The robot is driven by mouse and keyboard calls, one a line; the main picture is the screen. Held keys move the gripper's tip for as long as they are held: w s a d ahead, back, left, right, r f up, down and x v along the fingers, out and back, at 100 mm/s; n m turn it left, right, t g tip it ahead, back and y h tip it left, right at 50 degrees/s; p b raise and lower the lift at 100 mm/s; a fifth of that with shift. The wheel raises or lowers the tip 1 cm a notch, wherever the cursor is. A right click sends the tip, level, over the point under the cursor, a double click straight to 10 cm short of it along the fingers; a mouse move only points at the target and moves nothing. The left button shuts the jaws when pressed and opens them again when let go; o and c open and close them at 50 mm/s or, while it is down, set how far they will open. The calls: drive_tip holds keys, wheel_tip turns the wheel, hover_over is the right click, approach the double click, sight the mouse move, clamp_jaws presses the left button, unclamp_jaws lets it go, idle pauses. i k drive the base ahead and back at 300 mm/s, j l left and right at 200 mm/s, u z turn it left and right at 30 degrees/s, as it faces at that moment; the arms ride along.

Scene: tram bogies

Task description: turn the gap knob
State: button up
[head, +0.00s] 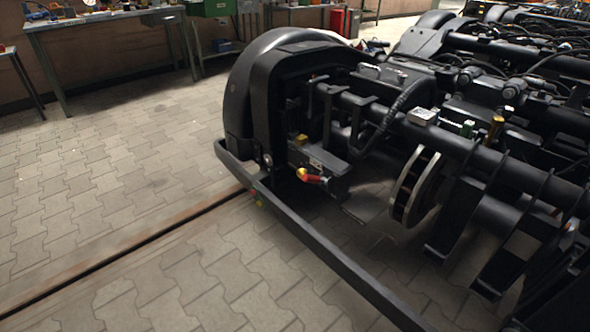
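A black tram bogie (425,130) fills the right half of the head view. A small red and yellow knob-like part (311,177) sticks out low on its near left side, beside a dark box-shaped unit (322,157). I cannot tell for certain whether this is the gap knob; no label can be read at this size. A brake disc (414,187) stands to its right, below the axle tube. My gripper is not in view.
A long black bar (318,243) runs along the bogie's near side, in front of the red and yellow part. Workbenches (108,16) with tools and a green box (213,7) stand at the back. The paved floor (95,170) at left is clear, with a rail groove (130,253).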

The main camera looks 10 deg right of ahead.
sight(301, 171)
drive_tip(key=i+j+z, duration=0.2)
drive_tip(key=i+j, duration=0.95)
drive_tip(key=i, duration=0.2)
drive_tip(key=i+j+z, duration=0.15)
drive_tip(key=i+j, duration=1.1)
drive_tip(key=j, duration=0.15)
